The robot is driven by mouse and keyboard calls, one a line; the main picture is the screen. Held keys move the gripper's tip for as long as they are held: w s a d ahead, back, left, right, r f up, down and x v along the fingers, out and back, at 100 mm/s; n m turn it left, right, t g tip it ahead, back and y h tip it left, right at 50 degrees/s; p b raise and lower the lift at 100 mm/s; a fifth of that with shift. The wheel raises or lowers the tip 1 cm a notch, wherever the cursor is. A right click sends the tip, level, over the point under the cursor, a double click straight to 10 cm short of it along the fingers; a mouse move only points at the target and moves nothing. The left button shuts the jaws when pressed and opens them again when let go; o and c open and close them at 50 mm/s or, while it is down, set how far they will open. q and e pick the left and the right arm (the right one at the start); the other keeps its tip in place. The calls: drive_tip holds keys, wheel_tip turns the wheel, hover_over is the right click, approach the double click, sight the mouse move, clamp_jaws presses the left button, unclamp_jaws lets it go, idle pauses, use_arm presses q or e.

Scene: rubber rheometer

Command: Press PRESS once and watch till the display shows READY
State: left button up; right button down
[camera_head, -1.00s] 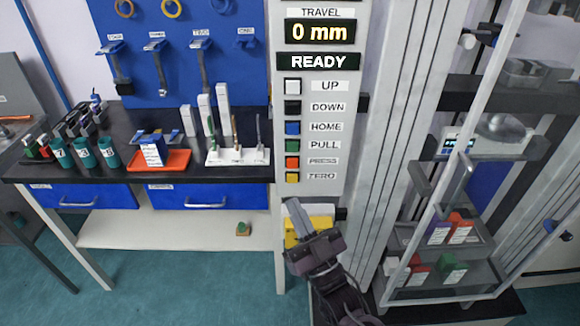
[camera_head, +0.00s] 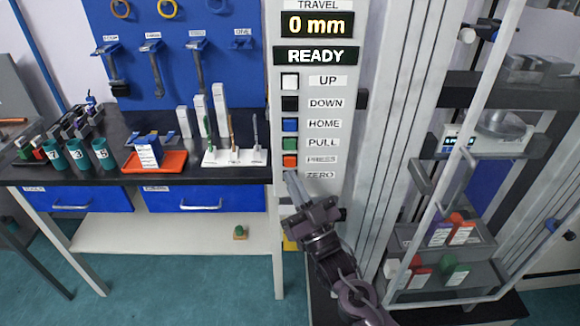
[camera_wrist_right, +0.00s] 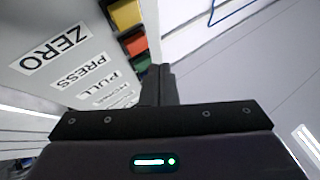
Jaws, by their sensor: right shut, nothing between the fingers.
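The tall grey control panel shows a column of coloured buttons with labels. The orange-red PRESS button (camera_head: 290,160) is uncovered in the head view, and its label (camera_head: 321,160) is beside it. It also shows in the right wrist view (camera_wrist_right: 137,45). The status display (camera_head: 315,55) reads READY, and the travel display (camera_head: 317,25) above it reads 0 mm. My right gripper (camera_head: 291,176) is shut and empty. Its fingertips appear just below PRESS and cover the ZERO button in the head view; contact cannot be told. The yellow ZERO button (camera_wrist_right: 126,15) shows in the right wrist view. My left gripper is out of view.
The green PULL button (camera_head: 290,143) is directly above PRESS. To the left, a black bench (camera_head: 60,178) holds cups, an orange tray (camera_head: 175,162) and a white stand (camera_head: 235,159). To the right stands a glass-fronted cabinet (camera_head: 420,215) with small boxes.

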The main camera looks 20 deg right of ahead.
sight(290, 162)
drive_tip(key=shift+w+d, duration=0.2)
drive_tip(key=shift+w, duration=0.45)
drive_tip(key=shift+w, duration=0.1)
idle(1.6)
drive_tip(key=shift+w+d, duration=0.1)
drive_tip(key=shift+w, duration=0.2)
